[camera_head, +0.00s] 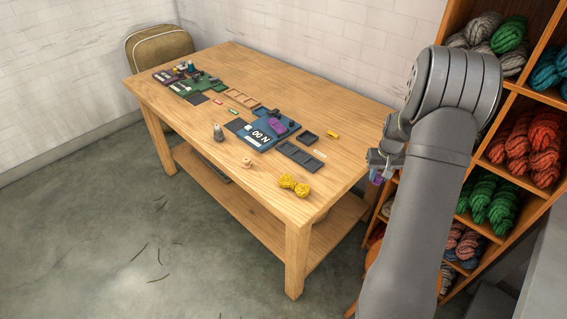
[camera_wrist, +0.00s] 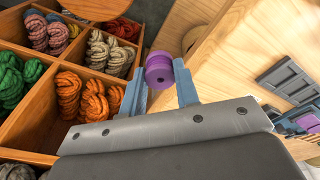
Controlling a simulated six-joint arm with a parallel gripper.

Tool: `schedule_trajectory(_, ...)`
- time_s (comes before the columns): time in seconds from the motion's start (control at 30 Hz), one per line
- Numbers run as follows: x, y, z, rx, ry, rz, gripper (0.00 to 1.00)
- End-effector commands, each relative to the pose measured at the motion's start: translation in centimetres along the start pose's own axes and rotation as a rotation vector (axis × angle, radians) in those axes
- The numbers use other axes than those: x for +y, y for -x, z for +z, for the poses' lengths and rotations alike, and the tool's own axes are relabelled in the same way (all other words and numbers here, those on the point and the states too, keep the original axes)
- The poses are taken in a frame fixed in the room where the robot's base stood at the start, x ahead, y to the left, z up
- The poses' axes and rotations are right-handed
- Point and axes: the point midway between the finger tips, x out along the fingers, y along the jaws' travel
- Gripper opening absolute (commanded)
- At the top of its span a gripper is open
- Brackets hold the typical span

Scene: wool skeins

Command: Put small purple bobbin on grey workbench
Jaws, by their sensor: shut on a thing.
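My gripper (camera_head: 376,171) is shut on a small purple bobbin (camera_wrist: 159,71), which sits between the two blue-grey fingertips in the wrist view. The only bench-like top clearly seen is this wooden table; I see no bench that is clearly grey. A plain grey surface (camera_head: 540,262) shows at the lower right edge, and I cannot tell what it is.
A wooden shelf (camera_head: 515,85) with wool skeins stands at the right, close to my arm. The table holds blue and green boards, dark trays, a yellow skein (camera_head: 294,185) and small parts. A tan bag (camera_head: 158,47) is behind the table. The table's front left is clear.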

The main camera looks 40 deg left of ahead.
Motion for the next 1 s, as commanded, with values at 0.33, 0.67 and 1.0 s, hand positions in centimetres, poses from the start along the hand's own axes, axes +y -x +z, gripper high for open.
schedule_trajectory(0.33, -16.2, 3.8, -8.0, 0.007, 0.440, -0.054, 0.04)
schedule_trajectory(0.67, -23.6, 5.8, -9.6, 0.007, 0.625, -0.079, 0.04)
schedule_trajectory(1.0, -23.9, 5.8, -9.7, 0.007, 0.631, -0.079, 0.04)
